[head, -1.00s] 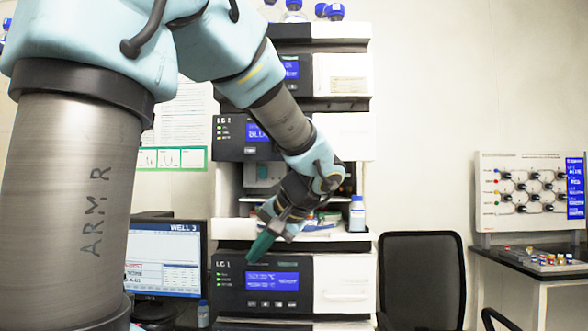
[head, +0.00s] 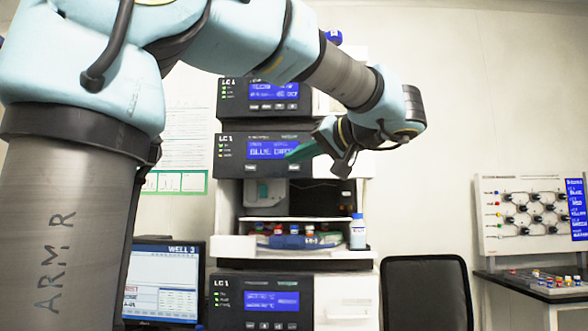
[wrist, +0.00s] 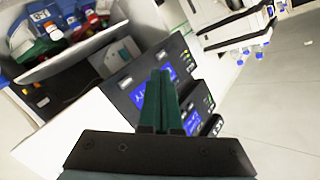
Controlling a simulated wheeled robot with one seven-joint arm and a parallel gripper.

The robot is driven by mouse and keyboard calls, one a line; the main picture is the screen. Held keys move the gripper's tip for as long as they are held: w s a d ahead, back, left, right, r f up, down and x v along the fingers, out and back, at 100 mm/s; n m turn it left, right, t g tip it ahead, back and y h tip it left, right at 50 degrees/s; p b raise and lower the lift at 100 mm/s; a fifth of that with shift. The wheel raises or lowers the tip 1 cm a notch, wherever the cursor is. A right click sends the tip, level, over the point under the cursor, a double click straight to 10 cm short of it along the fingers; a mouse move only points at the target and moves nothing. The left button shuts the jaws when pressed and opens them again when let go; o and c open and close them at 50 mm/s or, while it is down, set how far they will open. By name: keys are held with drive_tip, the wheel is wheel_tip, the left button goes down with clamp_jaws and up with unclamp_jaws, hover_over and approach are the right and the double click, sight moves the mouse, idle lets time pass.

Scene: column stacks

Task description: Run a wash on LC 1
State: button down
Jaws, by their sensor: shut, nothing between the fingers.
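The LC 1 stack (head: 228,230) stands in the middle of the head view, made of several modules. Its middle module (head: 232,152) is labelled LC 1 and has a blue screen (head: 262,150) with text starting "BLUE", with buttons below it. My gripper (head: 290,156) has green fingers, shut and empty, pointing left at the right part of that screen and hiding the end of its text. In the wrist view the shut fingers (wrist: 163,75) overlap the module's panel (wrist: 133,85). I cannot tell whether the tips touch it.
Below the middle module is an open bay with a tray of vials (head: 290,241) and a white bottle (head: 357,232). A monitor (head: 162,283) reading WELL 3 stands left. A black chair (head: 427,290) and a valve board (head: 530,212) are at the right.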

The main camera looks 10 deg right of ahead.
sight(294, 167)
drive_tip(key=w+d+p, duration=0.1)
drive_tip(key=w+p, duration=0.2)
drive_tip(key=w, duration=0.5)
drive_tip(key=shift+w+d, duration=0.25)
drive_tip(key=shift+d, duration=0.05)
idle(1.8)
drive_tip(key=shift+w, duration=0.45)
drive_tip(key=shift+w+d+b, duration=0.1)
drive_tip(key=shift+w+b, duration=0.25)
drive_tip(key=shift+w, duration=0.05)
idle(0.6)
drive_tip(key=shift+s, duration=0.15)
drive_tip(key=shift+s+f+b, duration=0.15)
drive_tip(key=shift+s+b, duration=0.25)
drive_tip(key=shift+b, duration=0.25)
drive_tip(key=shift+s, duration=0.3)
